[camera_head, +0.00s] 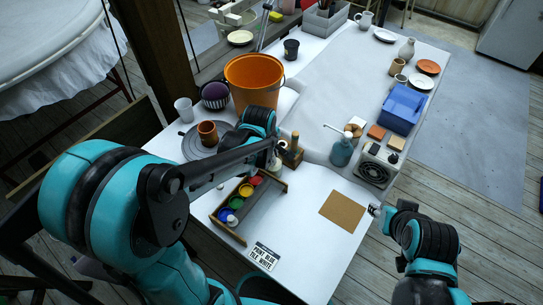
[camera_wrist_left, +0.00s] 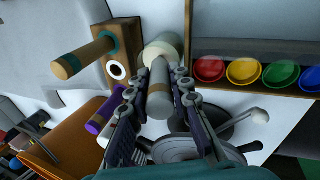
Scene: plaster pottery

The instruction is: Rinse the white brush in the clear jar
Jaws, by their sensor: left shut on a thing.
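My left gripper (camera_head: 272,142) is above the table, between the paint tray and the wooden brush block. In the left wrist view its fingers (camera_wrist_left: 160,108) are shut on a brush with a grey and tan handle (camera_wrist_left: 160,88), which I take as the white brush. The brush points down at a pale round vessel (camera_wrist_left: 164,48), probably the clear jar; it shows in the head view as a pale shape (camera_head: 275,164) under the gripper. I cannot tell how deep the tip is. My right gripper (camera_head: 376,209) is low at the right; its fingers are too small to judge.
The wooden block (camera_head: 291,155) beside the gripper holds a green-banded brush (camera_wrist_left: 84,56). The paint tray (camera_head: 232,233) has several coloured cups. An orange bucket (camera_head: 253,77), a brown cup (camera_head: 208,133) and a teal bottle (camera_head: 342,152) stand nearby. A brown square (camera_head: 342,211) lies at the front.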

